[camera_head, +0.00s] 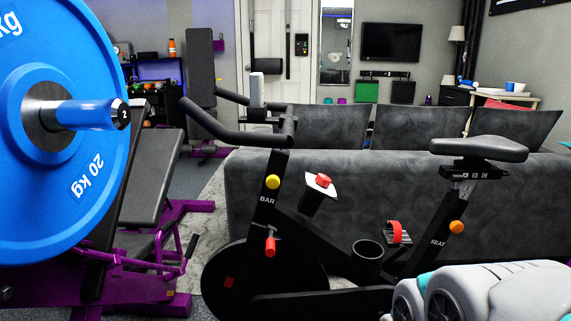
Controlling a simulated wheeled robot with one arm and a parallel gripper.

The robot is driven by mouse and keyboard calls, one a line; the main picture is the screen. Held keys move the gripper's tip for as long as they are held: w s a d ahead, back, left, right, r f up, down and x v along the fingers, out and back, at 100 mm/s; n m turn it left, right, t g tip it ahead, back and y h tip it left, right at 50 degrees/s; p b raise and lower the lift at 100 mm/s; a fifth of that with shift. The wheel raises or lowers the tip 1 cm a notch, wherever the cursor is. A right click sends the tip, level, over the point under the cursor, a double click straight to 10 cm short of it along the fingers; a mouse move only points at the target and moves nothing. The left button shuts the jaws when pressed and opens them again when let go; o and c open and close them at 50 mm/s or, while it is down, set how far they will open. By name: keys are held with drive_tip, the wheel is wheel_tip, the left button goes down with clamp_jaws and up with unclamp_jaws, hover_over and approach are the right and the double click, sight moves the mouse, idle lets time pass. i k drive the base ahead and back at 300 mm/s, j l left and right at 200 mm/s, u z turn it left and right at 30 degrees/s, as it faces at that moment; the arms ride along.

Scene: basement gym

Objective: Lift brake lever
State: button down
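A black exercise bike (310,228) stands in the middle of the view, in front of a dark grey sofa. A red knob (323,180) sits on a white plate on its frame. A red lever-like part (270,246) hangs below the "BAR" label on the front post. I cannot tell for certain which of these is the brake lever. Part of my arm (500,292), white and grey with teal, fills the bottom right corner, apart from both red parts. My gripper is not recognisable in this view.
A barbell with a blue 20 kg plate (50,130) and a purple-framed bench (145,185) crowd the left. The grey sofa (330,175) blocks the space behind the bike. The bike's saddle (478,148) rises above my arm. A narrow floor strip (212,205) shows between bench and bike.

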sight(270, 241)
drive_tip(key=k+z, duration=0.1)
drive_tip(key=k, duration=1)
drive_tip(key=k+j+z, duration=0.1)
drive_tip(key=k+j, duration=0.25)
drive_tip(key=k+j+z, duration=0.1)
drive_tip(key=k+j, duration=0.2)
drive_tip(key=k, duration=0.15)
drive_tip(key=k+j+z, duration=0.1)
drive_tip(key=k+j, duration=0.15)
drive_tip(key=k, duration=0.2)
drive_tip(key=j+z, duration=0.1)
drive_tip(key=j, duration=0.7)
drive_tip(key=k+j, duration=0.15)
drive_tip(key=j, duration=0.6)
drive_tip(key=i+l, duration=0.15)
drive_tip(key=l, duration=0.25)
drive_tip(key=i+l, duration=0.3)
drive_tip(key=i+l+z, duration=0.1)
drive_tip(key=i+l, duration=0.25)
drive_tip(key=l, duration=0.15)
drive_tip(key=i+j, duration=0.1)
drive_tip(key=i, duration=0.25)
drive_tip(key=i+j, duration=0.1)
drive_tip(key=i, duration=0.2)
